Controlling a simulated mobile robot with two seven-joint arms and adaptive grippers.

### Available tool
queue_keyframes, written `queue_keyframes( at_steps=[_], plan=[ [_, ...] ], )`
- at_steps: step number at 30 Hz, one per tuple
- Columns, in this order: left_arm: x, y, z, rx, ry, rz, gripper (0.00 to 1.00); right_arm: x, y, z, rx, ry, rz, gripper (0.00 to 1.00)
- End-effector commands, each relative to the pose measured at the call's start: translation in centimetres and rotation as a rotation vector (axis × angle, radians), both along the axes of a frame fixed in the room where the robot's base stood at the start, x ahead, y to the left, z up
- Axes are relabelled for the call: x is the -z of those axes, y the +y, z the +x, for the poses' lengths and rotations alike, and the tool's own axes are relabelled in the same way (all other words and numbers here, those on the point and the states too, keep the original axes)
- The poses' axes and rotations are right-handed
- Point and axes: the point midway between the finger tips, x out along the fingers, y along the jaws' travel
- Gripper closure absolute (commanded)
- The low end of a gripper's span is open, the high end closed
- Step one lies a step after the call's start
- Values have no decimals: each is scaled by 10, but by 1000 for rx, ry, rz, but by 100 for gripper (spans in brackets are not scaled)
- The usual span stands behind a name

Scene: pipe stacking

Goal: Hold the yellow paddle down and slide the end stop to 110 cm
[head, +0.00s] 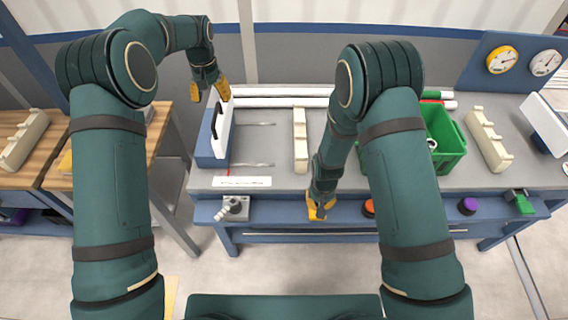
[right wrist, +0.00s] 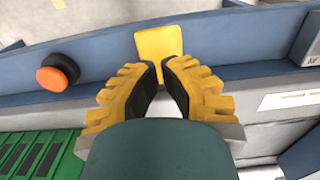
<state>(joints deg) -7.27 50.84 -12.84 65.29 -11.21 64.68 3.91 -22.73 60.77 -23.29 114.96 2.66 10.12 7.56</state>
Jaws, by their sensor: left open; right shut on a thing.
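The yellow paddle (right wrist: 158,42) sticks out from the blue front rail in the right wrist view. My right gripper (right wrist: 160,70) is shut on its near edge. In the head view my right gripper (head: 320,210) is at the bench's front edge, and paddle and yellow fingers are hard to tell apart. A blue block with a white upright plate (head: 216,135), which looks like the end stop, stands at the bench's left end. A red mark and a white scale strip (head: 242,182) lie in front of it; its numbers are unreadable. My left gripper (head: 212,92) is open above the block's back end.
White pipes (head: 280,97) lie along the bench's back. A cream notched rack (head: 300,140) stands mid-bench, and a green bin (head: 444,142) is right of it. A metal fitting (head: 234,208) and an orange button (right wrist: 58,72) are on the front rail. Bench right of the block is mostly clear.

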Motion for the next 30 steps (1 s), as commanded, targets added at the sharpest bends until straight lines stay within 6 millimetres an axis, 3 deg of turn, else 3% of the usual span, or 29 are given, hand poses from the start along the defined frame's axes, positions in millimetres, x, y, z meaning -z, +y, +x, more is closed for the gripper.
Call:
queue_keyframes(
  at_steps=[21,30],
  plan=[
    [0,0,0,0,0,0,40,-65,0,0,-1,-2,0,100],
    [0,0,0,0,0,0,40,-74,0,0,0,0,0,100]
  ],
)
